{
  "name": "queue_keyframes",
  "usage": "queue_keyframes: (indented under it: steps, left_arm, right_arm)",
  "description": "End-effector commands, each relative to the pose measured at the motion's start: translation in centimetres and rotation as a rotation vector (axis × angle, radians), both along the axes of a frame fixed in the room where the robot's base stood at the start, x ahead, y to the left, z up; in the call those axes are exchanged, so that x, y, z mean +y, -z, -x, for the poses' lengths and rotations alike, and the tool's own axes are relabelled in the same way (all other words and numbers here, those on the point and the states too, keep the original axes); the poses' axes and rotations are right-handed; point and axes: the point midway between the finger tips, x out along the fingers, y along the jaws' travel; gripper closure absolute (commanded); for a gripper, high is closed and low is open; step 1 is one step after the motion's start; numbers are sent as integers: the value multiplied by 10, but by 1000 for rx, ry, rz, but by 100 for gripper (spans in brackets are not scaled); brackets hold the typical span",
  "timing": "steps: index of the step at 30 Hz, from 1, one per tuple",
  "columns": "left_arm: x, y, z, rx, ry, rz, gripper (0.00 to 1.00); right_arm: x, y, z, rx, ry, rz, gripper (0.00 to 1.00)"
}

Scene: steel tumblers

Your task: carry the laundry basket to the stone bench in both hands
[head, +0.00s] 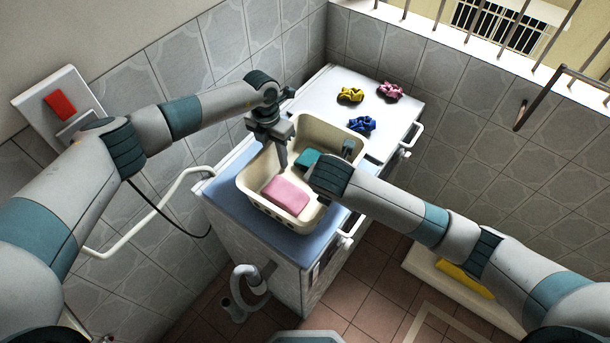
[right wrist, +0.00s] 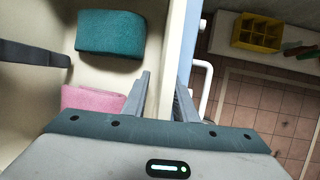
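The cream laundry basket (head: 247,183) stands on a blue-topped part of a white cabinet, holding a pink folded cloth (head: 286,195) and a teal one (head: 308,160). My left gripper (head: 280,148) is at its left rim, one finger hanging inside; the other finger is hidden. My right gripper (right wrist: 162,95) straddles the right wall, one finger inside and one outside, apparently with a gap. In the head view its fingers are mostly hidden by the wrist. A pale low slab (head: 428,262) at lower right may be the stone bench; my right arm partly covers it.
Yellow (head: 350,95), pink (head: 390,91) and blue (head: 362,125) scrunchies lie on the white top behind the basket. A yellow divided box (right wrist: 256,33) stands on the pale slab. A white pipe (head: 150,220) runs along the left wall. Tiled floor (head: 372,290) lies open between cabinet and slab.

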Motion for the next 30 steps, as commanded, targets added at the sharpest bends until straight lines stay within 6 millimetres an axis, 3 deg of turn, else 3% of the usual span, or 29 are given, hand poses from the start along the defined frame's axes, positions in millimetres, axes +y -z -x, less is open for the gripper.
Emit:
queue_keyframes:
  steps: [10, 13, 14, 30]
  left_arm:
    - [0, 2, 0, -1, 0, 1, 74]
    - [0, 2, 0, -1, 0, 1, 98]
    - [0, 2, 0, -1, 0, 1, 100]
    - [0, -4, -1, -2, 0, 1, 100]
  right_arm:
    - [0, 2, -1, 0, 0, 0, 74]
    - [0, 2, -1, 0, 0, 0, 98]
    - [0, 2, -1, 0, 0, 0, 100]
    - [0, -4, -1, -1, 0, 0, 100]
